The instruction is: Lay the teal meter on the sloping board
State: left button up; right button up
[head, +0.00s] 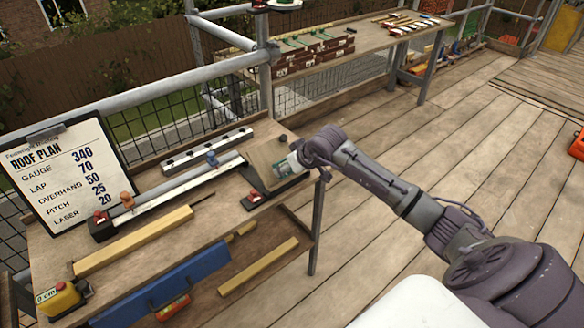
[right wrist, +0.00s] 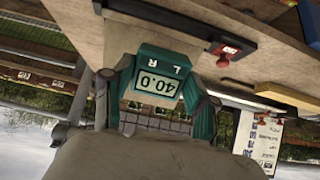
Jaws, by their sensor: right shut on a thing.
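The teal meter (head: 282,166) is in my right gripper (head: 297,160), at the right edge of the sloping board (head: 262,158). In the right wrist view the meter (right wrist: 159,86) sits between the two fingers of my right gripper (right wrist: 158,98), which is shut on it. The sloping board (right wrist: 185,28) fills the upper part of that view, close to the meter. I cannot tell whether they touch. My left gripper is not in view.
A clipboard (head: 62,180) headed ROOF PLAN lists pitch 25. Open decking (head: 385,140) is clear.

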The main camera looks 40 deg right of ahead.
jog(key=shift+w+f+b, duration=0.45)
jog(key=shift+f, duration=0.15)
jog(key=shift+b+x, duration=1)
jog(key=shift+b, duration=0.1)
jog(key=shift+w+f+b, duration=0.1)
jog(key=shift+f+b, duration=0.05)
jog(key=shift+b, duration=0.2)
jog(key=shift+s+f, duration=0.25)
jog(key=shift+s, duration=0.05)
dwell(0.3)
jog(key=o, duration=1.1)
